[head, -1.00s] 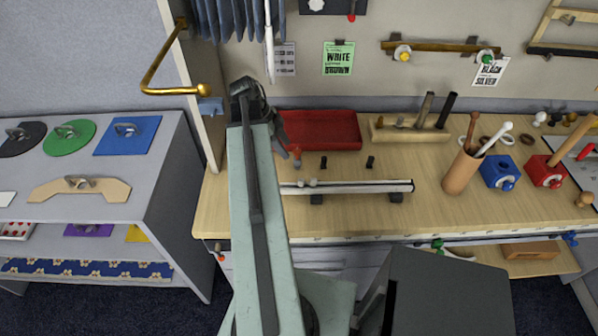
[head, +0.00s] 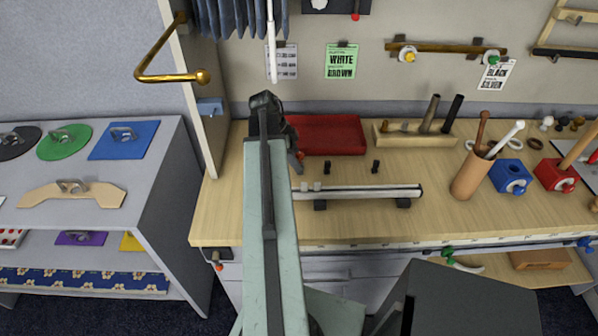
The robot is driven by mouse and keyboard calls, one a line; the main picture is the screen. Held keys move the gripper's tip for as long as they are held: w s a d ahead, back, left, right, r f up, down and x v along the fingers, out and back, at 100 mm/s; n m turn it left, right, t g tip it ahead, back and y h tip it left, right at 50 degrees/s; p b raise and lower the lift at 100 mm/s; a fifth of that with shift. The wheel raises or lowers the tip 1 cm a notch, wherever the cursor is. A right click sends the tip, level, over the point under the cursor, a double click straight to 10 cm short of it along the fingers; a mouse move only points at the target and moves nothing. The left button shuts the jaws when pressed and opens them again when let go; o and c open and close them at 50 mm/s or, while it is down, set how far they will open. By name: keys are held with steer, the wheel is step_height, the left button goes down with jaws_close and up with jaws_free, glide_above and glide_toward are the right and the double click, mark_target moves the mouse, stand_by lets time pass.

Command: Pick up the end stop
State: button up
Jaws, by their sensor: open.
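Two small black upright pieces, a left one (head: 327,167) and a right one (head: 375,167), stand on the wooden table behind a pale slotted rail (head: 370,191). They may be end stops, but they are too small to tell for sure. The rail rests on dark supports, with small light pieces near its left end. My gripper (head: 298,163) hangs at the far end of my arm, left of the black pieces and near the rail's left end. It is open, largely hidden by my arm, and no held object shows. A red-orange bit shows beside it.
A red tray (head: 335,136) and a wooden block holding tools (head: 415,138) stand behind. A cup of sticks (head: 468,176), a blue box (head: 510,176) and a red box (head: 556,176) stand to the right. A brass rod (head: 170,77) juts out at upper left.

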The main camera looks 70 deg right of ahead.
steer(key=b+x, duration=0.1)
steer(key=x, duration=0.1)
steer(key=shift+f, duration=0.45)
steer(key=shift+r, duration=0.2)
jaws_close()
steer(key=shift+r, duration=0.1)
steer(key=shift+r+p, duration=0.55)
steer(key=shift+p, duration=0.1)
steer(key=a, duration=0.1)
steer(key=s+a, duration=0.1)
steer(key=a+r+p, duration=0.1)
steer(key=a, duration=0.1)
steer(key=shift+s, duration=0.35)
step_height(320, 180, up, 13)
steer(key=p, duration=1.2)
steer(key=shift+d+p, duration=0.15)
steer(key=shift+p, duration=0.25)
